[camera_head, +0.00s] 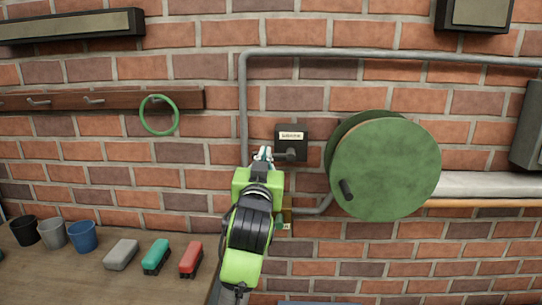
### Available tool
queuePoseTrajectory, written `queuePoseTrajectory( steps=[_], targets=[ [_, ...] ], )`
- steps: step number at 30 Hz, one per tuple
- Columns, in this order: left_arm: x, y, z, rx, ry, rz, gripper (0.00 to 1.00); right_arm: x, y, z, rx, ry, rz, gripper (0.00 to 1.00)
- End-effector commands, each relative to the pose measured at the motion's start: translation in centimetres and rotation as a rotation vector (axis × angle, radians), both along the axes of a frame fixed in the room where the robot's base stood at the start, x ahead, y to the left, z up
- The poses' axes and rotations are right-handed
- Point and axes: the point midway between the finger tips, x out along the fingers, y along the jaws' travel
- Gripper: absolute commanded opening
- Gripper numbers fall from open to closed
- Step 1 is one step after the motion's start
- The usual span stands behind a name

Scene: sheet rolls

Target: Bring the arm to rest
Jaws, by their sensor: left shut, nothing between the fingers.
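My left gripper (263,154) is green and black, with its pale fingertips pointing up at the brick wall. Its fingers are shut with nothing between them. The tips are just left of a small dark box (291,138) with a white label and a dark knob or handle. I cannot tell whether the fingers touch the box. My arm hides part of the wall and the pipe below it. My right gripper does not show.
A large green reel (388,168) with a dark handle is on the wall at right. A wooden table (95,280) at lower left bears several cups and brushes. A green ring (159,131) hangs from a hook rail (110,99). A grey pipe (390,54) runs along the wall.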

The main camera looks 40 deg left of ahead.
Motion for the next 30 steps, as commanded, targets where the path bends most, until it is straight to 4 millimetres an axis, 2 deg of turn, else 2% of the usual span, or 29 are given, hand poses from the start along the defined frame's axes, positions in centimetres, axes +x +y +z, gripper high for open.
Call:
queuePoseTrajectory(
  steps=[8,11,14,17,18,20,21,24,27,30],
  targets=[
    [0.0,-0.1,-0.3,-0.001,0.006,-0.001,0.0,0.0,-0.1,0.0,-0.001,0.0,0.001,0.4],
    [0.1,-0.7,-2.4,-0.006,0.05,-0.017,0.0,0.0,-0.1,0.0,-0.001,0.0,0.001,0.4],
    [-0.2,-2.2,-7.4,-0.022,0.155,-0.052,0.0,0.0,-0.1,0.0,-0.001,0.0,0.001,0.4],
    [-1.4,-4.4,-14.2,-0.045,0.305,-0.104,0.0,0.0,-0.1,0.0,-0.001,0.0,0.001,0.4],
    [-2.3,-5.4,-17.1,-0.057,0.371,-0.128,0.0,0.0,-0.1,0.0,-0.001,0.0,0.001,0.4],
    [-3.8,-6.9,-21.2,-0.076,0.468,-0.162,0.0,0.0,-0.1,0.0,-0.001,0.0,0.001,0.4],
    [-5.0,-7.9,-23.9,-0.088,0.533,-0.186,0.0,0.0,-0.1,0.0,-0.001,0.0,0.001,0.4],
    [-8.8,-10.4,-30.1,-0.121,0.695,-0.243,0.0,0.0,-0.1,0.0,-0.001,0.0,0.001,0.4],
    [-13.5,-13.0,-35.6,-0.158,0.857,-0.302,0.0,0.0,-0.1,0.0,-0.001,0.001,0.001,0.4],
    [-18.2,-15.1,-39.7,-0.194,0.998,-0.355,0.0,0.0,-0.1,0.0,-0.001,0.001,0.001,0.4]
  ],
)
